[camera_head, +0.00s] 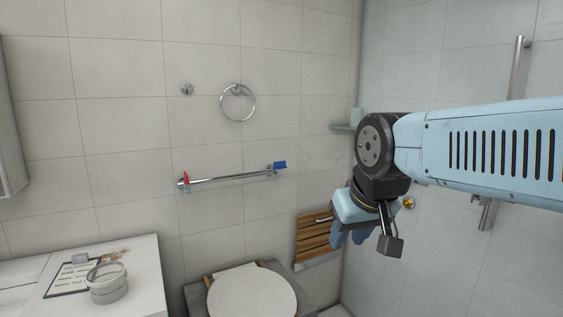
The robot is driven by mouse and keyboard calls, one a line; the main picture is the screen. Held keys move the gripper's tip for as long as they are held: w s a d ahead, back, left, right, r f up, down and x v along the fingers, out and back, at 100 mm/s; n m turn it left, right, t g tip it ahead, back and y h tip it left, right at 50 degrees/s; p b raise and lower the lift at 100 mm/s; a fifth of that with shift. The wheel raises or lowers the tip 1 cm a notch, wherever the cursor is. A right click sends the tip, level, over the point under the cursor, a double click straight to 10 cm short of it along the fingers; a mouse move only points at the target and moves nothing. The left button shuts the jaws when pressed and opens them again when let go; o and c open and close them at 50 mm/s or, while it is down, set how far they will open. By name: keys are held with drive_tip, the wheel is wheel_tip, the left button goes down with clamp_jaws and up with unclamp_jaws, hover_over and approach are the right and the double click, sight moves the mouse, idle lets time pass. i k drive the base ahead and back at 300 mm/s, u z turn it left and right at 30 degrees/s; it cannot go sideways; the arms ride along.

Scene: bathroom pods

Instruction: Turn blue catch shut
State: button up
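The blue catch (279,165) sits at the right end of a chrome bar (232,177) on the tiled back wall. It sticks out to the right of the bar's end. It is too small to tell which way it is turned. My gripper (348,239) hangs below my arm, to the right of and lower than the blue catch, and clearly apart from it.
A red catch (186,180) is at the bar's left end. A towel ring (237,103) hangs above. Below stand a toilet (252,295), a slatted wooden seat (313,238) and a white counter (140,284) with a round tin (107,285). A small shelf (344,128) is behind my arm.

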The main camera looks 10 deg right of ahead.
sight(277, 164)
drive_tip(key=z, duration=0.15)
drive_tip(key=i, duration=1)
drive_tip(key=u, duration=0.65)
drive_tip(key=k, duration=0.75)
drive_tip(key=z, duration=0.4)
drive_tip(key=i, duration=0.9)
